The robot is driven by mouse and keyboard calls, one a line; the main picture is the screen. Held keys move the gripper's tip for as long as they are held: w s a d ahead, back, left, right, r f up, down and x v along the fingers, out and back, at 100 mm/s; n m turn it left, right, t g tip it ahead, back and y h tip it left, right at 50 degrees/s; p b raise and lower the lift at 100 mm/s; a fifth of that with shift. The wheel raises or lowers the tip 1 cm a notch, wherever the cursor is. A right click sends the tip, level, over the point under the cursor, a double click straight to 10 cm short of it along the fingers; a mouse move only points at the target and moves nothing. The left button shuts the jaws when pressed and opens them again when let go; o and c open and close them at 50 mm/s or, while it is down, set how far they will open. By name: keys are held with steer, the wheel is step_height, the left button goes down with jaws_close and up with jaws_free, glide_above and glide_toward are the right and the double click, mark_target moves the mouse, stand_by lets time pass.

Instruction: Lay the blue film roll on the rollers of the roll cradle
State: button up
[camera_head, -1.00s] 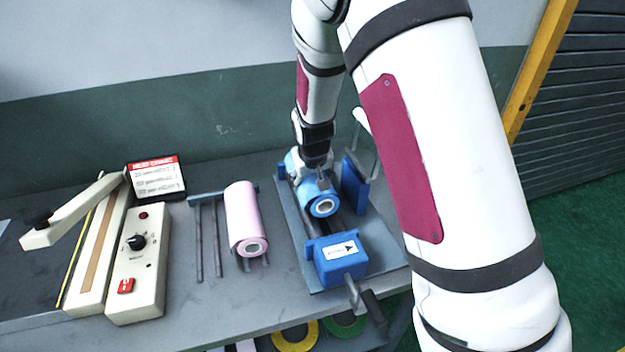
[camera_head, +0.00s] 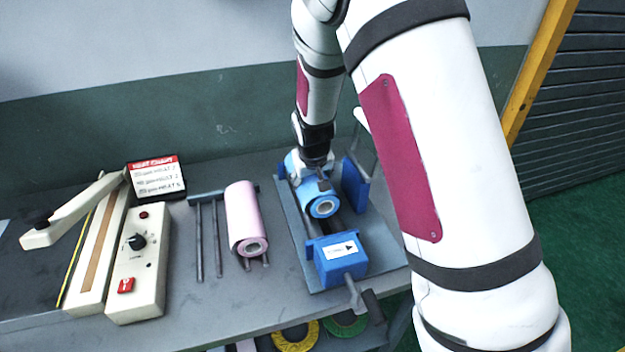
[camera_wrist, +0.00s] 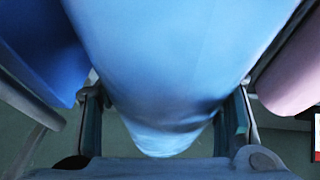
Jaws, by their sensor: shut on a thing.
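The blue film roll (camera_head: 322,206) is at the roll cradle (camera_head: 298,240), lengthwise between its blue end parts in the head view. In the wrist view the roll (camera_wrist: 170,60) fills the middle, between the two fingers. My gripper (camera_head: 318,178) reaches down from above and is shut on the roll. The cradle has a grey base, a blue front block (camera_head: 340,262) with a crank handle, and a blue side plate (camera_head: 355,185). The roll hides most of the rollers, so I cannot tell whether it touches them.
A pink roll (camera_head: 243,215) lies on a rod rack (camera_head: 208,240) left of the cradle. Further left are a cream sealer with a raised arm (camera_head: 75,212), a control box (camera_head: 138,265) and a red-headed sign (camera_head: 157,178). Coloured rings (camera_head: 297,338) sit below the bench (camera_head: 225,318).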

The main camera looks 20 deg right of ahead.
steer(key=shift+f, duration=0.5)
steer(key=shift+r, duration=0.2)
steer(key=shift+r, duration=0.35)
steer(key=shift+f, duration=0.4)
stand_by(2.1)
steer(key=shift+r+p, duration=0.3)
steer(key=shift+r, duration=0.1)
steer(key=shift+f, duration=0.5)
stand_by(1.6)
steer(key=o, duration=1.8)
steer(key=shift+o, duration=0.2)
steer(key=v, duration=1.2)
steer(key=shift+f, duration=0.1)
